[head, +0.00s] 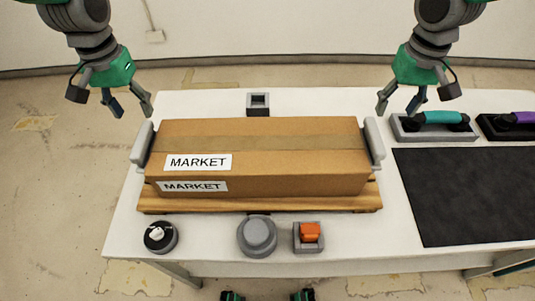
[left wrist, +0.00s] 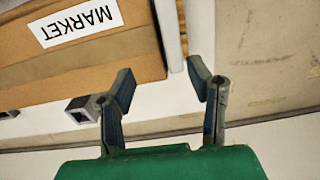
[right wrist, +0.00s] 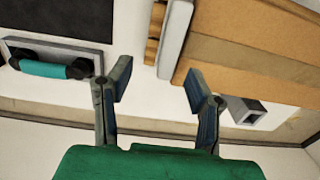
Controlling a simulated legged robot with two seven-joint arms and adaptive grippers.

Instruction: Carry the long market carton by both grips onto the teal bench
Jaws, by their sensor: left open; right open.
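The long brown market carton (head: 270,155) lies on a wooden pallet-like board (head: 270,203) on the white table, with white MARKET labels on its top and front. It has a pale grey grip at each end, the left one (head: 142,144) and the right one (head: 374,141). My left gripper (head: 133,112) is open and empty, above and behind the left grip. My right gripper (head: 398,110) is open and empty, above and behind the right grip. In the right wrist view the right grip (right wrist: 175,38) lies beyond the fingers. I cannot make out a teal bench for certain.
On the white table (head: 225,249), a round dial (head: 160,236), a grey round button (head: 257,235) and an orange switch (head: 309,233) line the front. A small grey socket block (head: 258,104) stands behind the carton. A black mat (head: 465,190), teal handle (head: 443,117) and purple handle (head: 523,117) are at right.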

